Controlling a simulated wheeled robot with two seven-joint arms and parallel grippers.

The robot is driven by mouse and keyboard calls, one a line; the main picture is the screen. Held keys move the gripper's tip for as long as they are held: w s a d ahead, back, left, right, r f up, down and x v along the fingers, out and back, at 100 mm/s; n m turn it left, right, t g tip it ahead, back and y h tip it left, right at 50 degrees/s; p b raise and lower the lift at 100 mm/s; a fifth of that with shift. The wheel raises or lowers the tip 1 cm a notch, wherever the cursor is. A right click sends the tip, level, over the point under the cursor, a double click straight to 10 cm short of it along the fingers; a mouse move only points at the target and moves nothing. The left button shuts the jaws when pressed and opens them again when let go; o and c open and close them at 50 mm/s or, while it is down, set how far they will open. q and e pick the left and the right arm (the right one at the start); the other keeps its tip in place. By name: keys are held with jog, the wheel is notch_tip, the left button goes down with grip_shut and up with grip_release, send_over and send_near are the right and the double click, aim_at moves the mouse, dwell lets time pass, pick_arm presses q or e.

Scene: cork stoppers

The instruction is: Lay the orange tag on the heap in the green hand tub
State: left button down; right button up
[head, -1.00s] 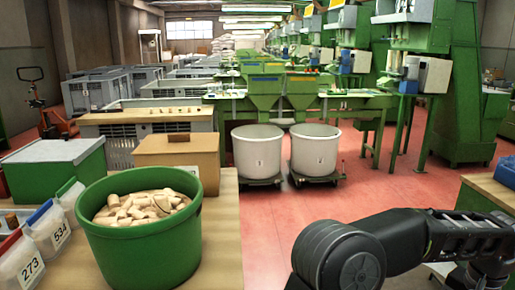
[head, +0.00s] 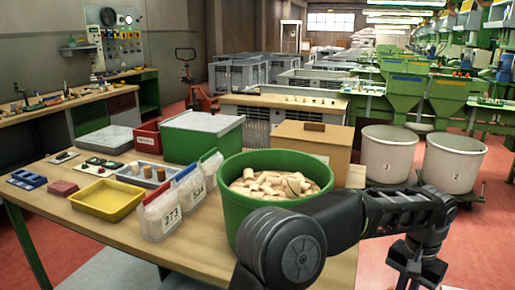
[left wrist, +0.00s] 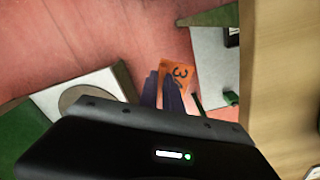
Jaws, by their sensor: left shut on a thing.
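The orange tag (left wrist: 181,73), with a dark 3 on it, is held between the fingertips of my left gripper (left wrist: 163,92) in the left wrist view. The gripper is shut on it, with red floor below. The green hand tub (head: 236,208) stands on the wooden table in the head view, holding a heap of pale cork stoppers (head: 268,184). My dark arm crosses in front of the tub's lower right and reaches right, past the table edge. The tag cannot be made out in the head view. My right gripper is not in view.
Left of the tub stand numbered clear bins (head: 160,217), a yellow tray (head: 105,200) and a green box (head: 185,137). A tan box (head: 310,147) stands behind it. Two pale tubs (head: 388,155) stand on the floor beyond. Bare table (head: 195,262) shows front left of the tub.

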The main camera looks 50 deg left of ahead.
pick_arm(q)
jog(key=shift+r, duration=0.2)
pick_arm(e)
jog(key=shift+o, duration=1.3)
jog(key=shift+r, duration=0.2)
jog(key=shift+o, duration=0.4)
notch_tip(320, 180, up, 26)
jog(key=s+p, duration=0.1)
jog(key=p, duration=2.6)
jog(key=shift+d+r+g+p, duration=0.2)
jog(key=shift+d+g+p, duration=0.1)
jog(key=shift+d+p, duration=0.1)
pick_arm(q)
notch_tip(320, 180, up, 26)
jog(key=b, duration=0.1)
jog(key=shift+f, duration=0.15)
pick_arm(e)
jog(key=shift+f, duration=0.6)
